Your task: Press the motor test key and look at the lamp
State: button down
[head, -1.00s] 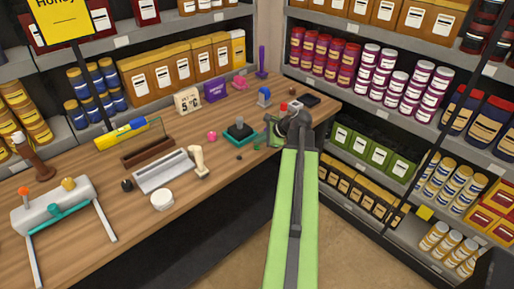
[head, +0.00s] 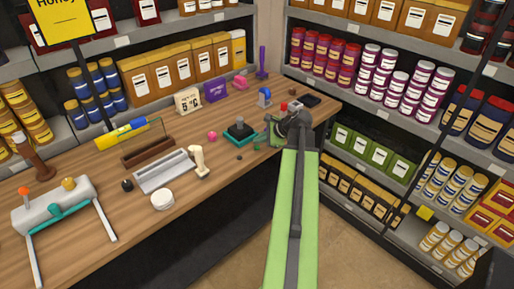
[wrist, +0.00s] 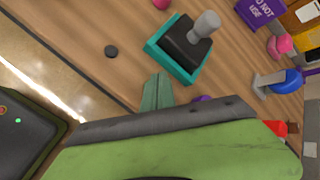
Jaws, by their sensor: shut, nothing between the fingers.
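My gripper (wrist: 157,92) shows in the wrist view as green fingers closed together, with nothing between them, over the wooden counter. In the head view my gripper (head: 274,131) is at the counter's right part, partly hidden by my arm. A black block in a teal frame with a grey round-topped post (wrist: 187,45) stands just beyond the fingertips, apart from them; it also shows in the head view (head: 240,131). I cannot tell which thing is the motor test key, and no lit lamp can be made out on the counter.
A small dark disc (wrist: 111,51) lies near the counter's front edge. A blue item (wrist: 285,80), a pink item (wrist: 280,44) and a purple sign (wrist: 262,10) are to the right. A white stamp-like item (head: 198,160) and a grey machine (head: 52,205) stand left. Stocked shelves surround the counter.

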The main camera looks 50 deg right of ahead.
aim_at(259, 148)
jog(key=shift+f, duration=0.1)
jog(key=shift+f+b, duration=0.3)
jog(key=shift+b, duration=0.1)
jog(key=shift+f+b, duration=0.4)
dwell(0.6)
dwell(0.3)
jog(key=shift+r+p, duration=0.8)
jog(key=shift+r, duration=0.1)
notch_tip(259, 148, up, 5)
jog(key=p, duration=0.5)
